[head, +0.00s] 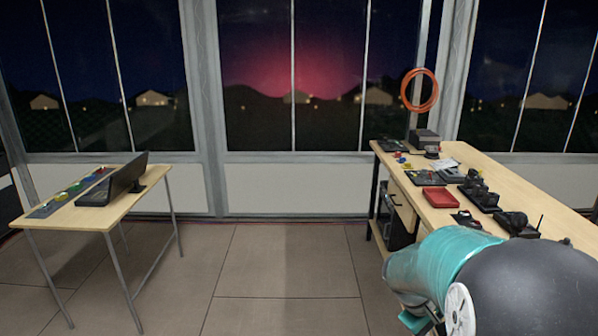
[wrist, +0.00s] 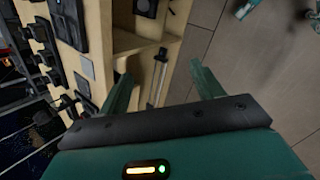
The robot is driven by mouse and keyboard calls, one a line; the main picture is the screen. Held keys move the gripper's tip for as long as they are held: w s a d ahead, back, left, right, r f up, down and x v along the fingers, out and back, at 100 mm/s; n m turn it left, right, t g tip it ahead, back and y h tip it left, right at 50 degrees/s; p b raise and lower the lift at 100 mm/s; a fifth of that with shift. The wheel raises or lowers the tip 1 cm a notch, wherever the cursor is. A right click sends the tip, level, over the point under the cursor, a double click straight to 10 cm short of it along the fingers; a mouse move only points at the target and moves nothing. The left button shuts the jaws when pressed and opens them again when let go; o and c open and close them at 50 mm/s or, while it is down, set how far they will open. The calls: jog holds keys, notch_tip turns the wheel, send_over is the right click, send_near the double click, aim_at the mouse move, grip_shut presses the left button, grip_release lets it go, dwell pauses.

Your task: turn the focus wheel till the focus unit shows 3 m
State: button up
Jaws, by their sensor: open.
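I cannot make out the focus wheel or the reading of the focus unit for sure in either view. A black device (head: 516,224) with a round part and a thin upright stalk stands near the front of the right bench; I cannot tell whether it is the focus unit. My gripper (wrist: 163,88) shows in the wrist view with its two green fingers apart and nothing between them. It is beside the bench (wrist: 98,25), which appears turned on its side there. In the head view my teal and black arm fills the lower right and hides part of the bench.
The right bench (head: 560,210) carries a red tray (head: 438,197), several black devices (head: 480,190) and a dark box (head: 424,138). An orange ring (head: 419,90) hangs behind it. A left table (head: 135,203) holds a dark screen (head: 125,180). The floor (head: 285,262) between them is clear.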

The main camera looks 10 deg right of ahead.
jog(key=s+a+r+m+t+y, duration=0.1)
jog(key=s+a+r+t+y, duration=0.1)
jog(key=s+a+r, duration=0.2)
jog(key=s+a+r+m+t+y, duration=0.1)
jog(key=s+a+r, duration=0.3)
jog(key=a, duration=0.7)
jog(key=s+a+r+t+y, duration=0.3)
jog(key=a+r, duration=0.3)
jog(key=a, duration=0.2)
jog(key=shift+s+a+m+t, duration=0.15)
jog(key=shift+s+m+t, duration=0.25)
jog(key=shift+s+t, duration=0.1)
jog(key=shift+w, duration=0.1)
jog(key=c, duration=0.6)
jog(key=shift+c, duration=0.3)
jog(key=shift+d, duration=0.25)
